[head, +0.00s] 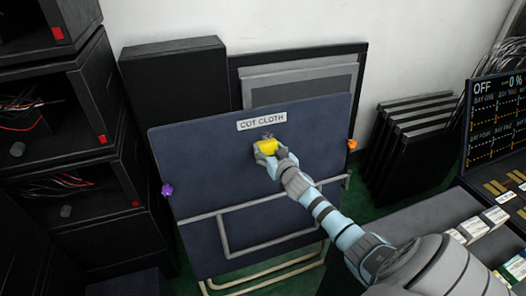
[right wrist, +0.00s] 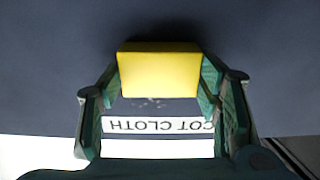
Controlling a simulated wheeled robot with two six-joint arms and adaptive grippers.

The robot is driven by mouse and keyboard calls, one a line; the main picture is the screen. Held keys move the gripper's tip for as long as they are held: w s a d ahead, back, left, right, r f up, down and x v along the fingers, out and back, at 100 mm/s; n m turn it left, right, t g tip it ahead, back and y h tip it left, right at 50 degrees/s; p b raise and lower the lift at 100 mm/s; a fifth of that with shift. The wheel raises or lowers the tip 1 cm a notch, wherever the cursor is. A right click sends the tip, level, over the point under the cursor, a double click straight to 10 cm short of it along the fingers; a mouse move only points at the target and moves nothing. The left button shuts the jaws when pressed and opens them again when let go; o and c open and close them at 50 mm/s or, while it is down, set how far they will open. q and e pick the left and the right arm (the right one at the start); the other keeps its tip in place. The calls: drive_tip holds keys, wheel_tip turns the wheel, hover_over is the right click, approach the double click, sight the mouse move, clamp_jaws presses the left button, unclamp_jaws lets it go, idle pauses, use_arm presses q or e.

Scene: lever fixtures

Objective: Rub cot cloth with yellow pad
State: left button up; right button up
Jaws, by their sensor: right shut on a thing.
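The cot cloth (head: 190,180) is a dark blue upright panel with a white "COT CLOTH" label (head: 262,121) at its top edge. My right gripper (head: 268,149) is shut on the yellow pad (head: 269,148) just below the label. In the right wrist view, the yellow pad (right wrist: 158,72) sits between both fingers, close to the dark cloth (right wrist: 50,70); whether it touches is hard to tell. A few small grey marks (right wrist: 150,102) show on the cloth between pad and label. My left gripper is not in view.
A purple knob (head: 167,190) and an orange knob (head: 352,144) sit at the panel's sides. A grey tube frame (head: 225,235) crosses its lower front. Black racks with cables (head: 70,130) stand left. A display board (head: 497,115) and a grey bench (head: 440,215) are right.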

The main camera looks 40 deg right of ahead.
drive_tip(key=d, duration=0.1)
drive_tip(key=d+r+p, duration=0.2)
drive_tip(key=shift+s+d, duration=0.15)
drive_tip(key=shift+s, duration=0.15)
drive_tip(key=shift+w+a+f, duration=0.1)
drive_tip(key=shift+w+a, duration=0.05)
drive_tip(key=shift+a, duration=0.4)
drive_tip(key=shift+w+a+b, duration=0.1)
drive_tip(key=shift+w+a, duration=0.25)
drive_tip(key=shift+a, duration=0.65)
drive_tip(key=shift+w+a+b, duration=0.1)
drive_tip(key=shift+w+a, duration=0.2)
drive_tip(key=shift+a, duration=0.7)
drive_tip(key=shift+w+a+b, duration=0.1)
drive_tip(key=shift+w+a, duration=0.25)
drive_tip(key=shift+a, duration=0.65)
drive_tip(key=p, duration=0.3)
approach(253, 143)
drive_tip(key=shift+w+f, duration=0.1)
